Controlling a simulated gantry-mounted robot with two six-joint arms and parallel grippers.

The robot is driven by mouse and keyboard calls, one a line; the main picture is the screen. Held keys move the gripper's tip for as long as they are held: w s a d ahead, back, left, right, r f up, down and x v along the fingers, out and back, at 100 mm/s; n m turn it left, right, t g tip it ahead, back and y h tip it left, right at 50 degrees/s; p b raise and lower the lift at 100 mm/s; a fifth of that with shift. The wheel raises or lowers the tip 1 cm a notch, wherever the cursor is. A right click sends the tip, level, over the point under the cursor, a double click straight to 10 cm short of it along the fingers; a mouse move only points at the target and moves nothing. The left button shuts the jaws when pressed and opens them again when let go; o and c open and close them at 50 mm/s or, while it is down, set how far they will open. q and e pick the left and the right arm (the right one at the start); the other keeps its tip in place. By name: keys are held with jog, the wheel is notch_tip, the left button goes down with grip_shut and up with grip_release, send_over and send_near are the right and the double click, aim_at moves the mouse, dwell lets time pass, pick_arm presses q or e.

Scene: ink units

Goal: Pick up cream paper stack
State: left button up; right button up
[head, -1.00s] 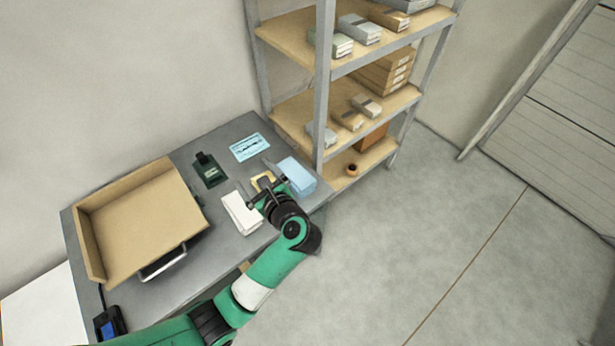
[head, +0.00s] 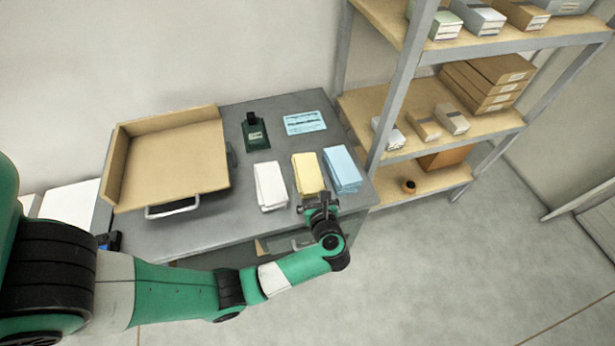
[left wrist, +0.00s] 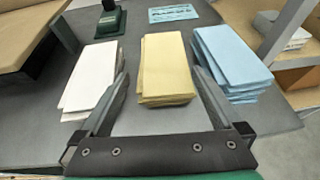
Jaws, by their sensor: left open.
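The cream paper stack (head: 308,174) lies on the grey table between a white stack (head: 270,187) and a blue stack (head: 342,169). In the left wrist view the cream stack (left wrist: 166,68) is straight ahead, with its near end just beyond the gap between my fingers. My left gripper (head: 319,203) is open and empty at the near end of the cream stack. In the left wrist view its fingers (left wrist: 162,95) spread to either side of the stack, apart from it. My right gripper is not in view.
A wooden tray (head: 170,163) stands at the table's left. A shelf rack (head: 400,85) with boxes stands at the right of the table.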

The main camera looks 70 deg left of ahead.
aim_at(307, 171)
pick_arm(q)
jog(key=x, duration=0.4)
jog(key=shift+a+b, duration=0.1)
jog(key=shift+b, duration=0.25)
jog(key=b+x, duration=0.1)
jog(key=x, duration=0.3)
jog(key=shift+w+a+f+b, duration=0.1)
jog(key=shift+w+a+b, duration=0.1)
jog(key=shift+w+b, duration=0.15)
jog(key=shift+a, duration=0.35)
grip_shut()
